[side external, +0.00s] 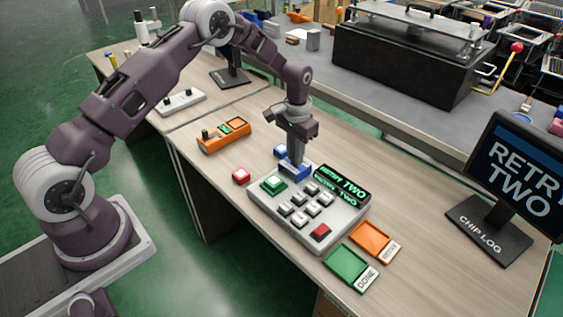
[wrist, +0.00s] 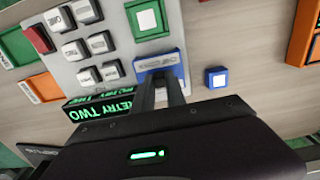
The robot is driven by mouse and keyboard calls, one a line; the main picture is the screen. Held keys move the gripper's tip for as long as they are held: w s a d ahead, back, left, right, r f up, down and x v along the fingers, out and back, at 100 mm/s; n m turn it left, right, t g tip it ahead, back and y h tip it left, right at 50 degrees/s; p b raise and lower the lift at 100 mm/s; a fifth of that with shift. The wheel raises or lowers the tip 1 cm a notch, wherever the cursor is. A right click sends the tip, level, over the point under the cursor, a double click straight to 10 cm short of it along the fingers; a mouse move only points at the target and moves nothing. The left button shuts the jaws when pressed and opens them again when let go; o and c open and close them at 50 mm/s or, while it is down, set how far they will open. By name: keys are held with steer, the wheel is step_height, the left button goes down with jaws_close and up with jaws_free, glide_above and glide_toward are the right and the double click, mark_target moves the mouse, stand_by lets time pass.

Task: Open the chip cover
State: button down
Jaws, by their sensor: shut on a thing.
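A grey control box (side external: 258,205) stands on the wooden bench, with several light grey keys, a red key and a green button. At its far corner is a blue part (side external: 291,172), which looks like the chip cover. In the wrist view the blue part (wrist: 157,64) has a pale label that I cannot read, beside the green button (wrist: 147,19). My gripper (side external: 297,160) points down and is shut on the blue part; its fingers (wrist: 162,84) meet the part's near edge. The fingers hide some of it, and I cannot tell whether it is raised.
The box display (side external: 342,185) reads RETRY TWO, as does the CHIP LOG monitor (side external: 520,165) at right. A small blue button (side external: 280,152), a red button (side external: 241,176) and an orange box (side external: 223,135) stand nearby. Green (side external: 347,264) and orange (side external: 372,240) trays lie in front.

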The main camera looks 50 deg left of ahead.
steer(key=shift+w, duration=0.55)
steer(key=shift+r, duration=0.1)
steer(key=c, duration=1.4)
jaws_free()
steer(key=shift+o, duration=0.2)
